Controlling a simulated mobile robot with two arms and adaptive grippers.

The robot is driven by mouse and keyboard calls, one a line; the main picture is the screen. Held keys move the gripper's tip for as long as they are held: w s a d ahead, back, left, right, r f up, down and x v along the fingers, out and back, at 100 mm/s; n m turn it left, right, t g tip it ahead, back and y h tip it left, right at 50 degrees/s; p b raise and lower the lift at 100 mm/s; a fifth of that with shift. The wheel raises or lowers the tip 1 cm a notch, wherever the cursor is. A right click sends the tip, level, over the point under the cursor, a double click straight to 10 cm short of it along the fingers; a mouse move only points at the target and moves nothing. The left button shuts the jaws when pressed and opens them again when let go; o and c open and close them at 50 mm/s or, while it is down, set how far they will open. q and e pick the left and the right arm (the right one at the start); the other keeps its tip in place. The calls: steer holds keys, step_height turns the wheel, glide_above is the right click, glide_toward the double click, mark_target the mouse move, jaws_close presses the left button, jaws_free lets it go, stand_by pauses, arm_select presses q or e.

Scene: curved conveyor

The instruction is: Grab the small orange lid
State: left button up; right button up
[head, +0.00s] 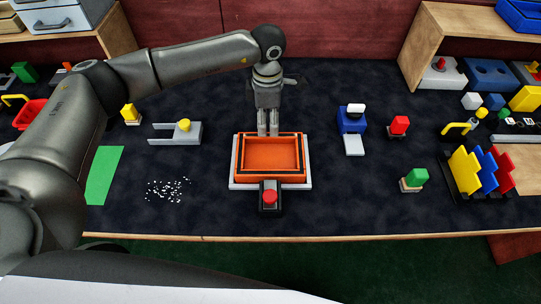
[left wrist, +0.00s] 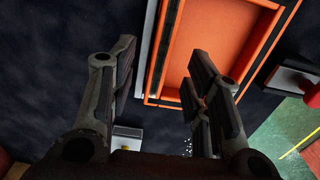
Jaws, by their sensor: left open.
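An orange rectangular piece (head: 271,155) with a raised rim lies in the middle of the table, framed by a black band and an outer orange rim (head: 238,177). I cannot tell whether the inner piece is the small lid or part of a box. It also shows in the left wrist view (left wrist: 215,40), tilted at the upper right. My left gripper (head: 268,133) points down at its back edge; contact is unclear. In the left wrist view the fingers (left wrist: 160,60) are open with nothing held between them. My right gripper is not in view.
A white plate (head: 233,185) lies under the orange piece, and a red button box (head: 269,196) stands in front. White bits (head: 168,188) and a green sheet (head: 104,173) lie left. Dark table between is clear.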

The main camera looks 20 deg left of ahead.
mark_target(270, 158)
arm_select(q)
steer(key=f, duration=0.3)
steer(key=f+p, duration=0.1)
steer(key=shift+s+d+f, duration=0.1)
steer(key=shift+d+f, duration=0.1)
steer(key=shift+d, duration=0.1)
steer(key=shift+f, duration=0.35)
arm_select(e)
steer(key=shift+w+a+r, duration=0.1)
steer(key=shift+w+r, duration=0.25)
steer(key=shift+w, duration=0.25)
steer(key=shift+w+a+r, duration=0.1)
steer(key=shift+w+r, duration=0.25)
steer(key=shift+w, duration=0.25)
arm_select(q)
steer(key=shift+c, duration=0.4)
steer(key=shift+r, duration=0.1)
jaws_close()
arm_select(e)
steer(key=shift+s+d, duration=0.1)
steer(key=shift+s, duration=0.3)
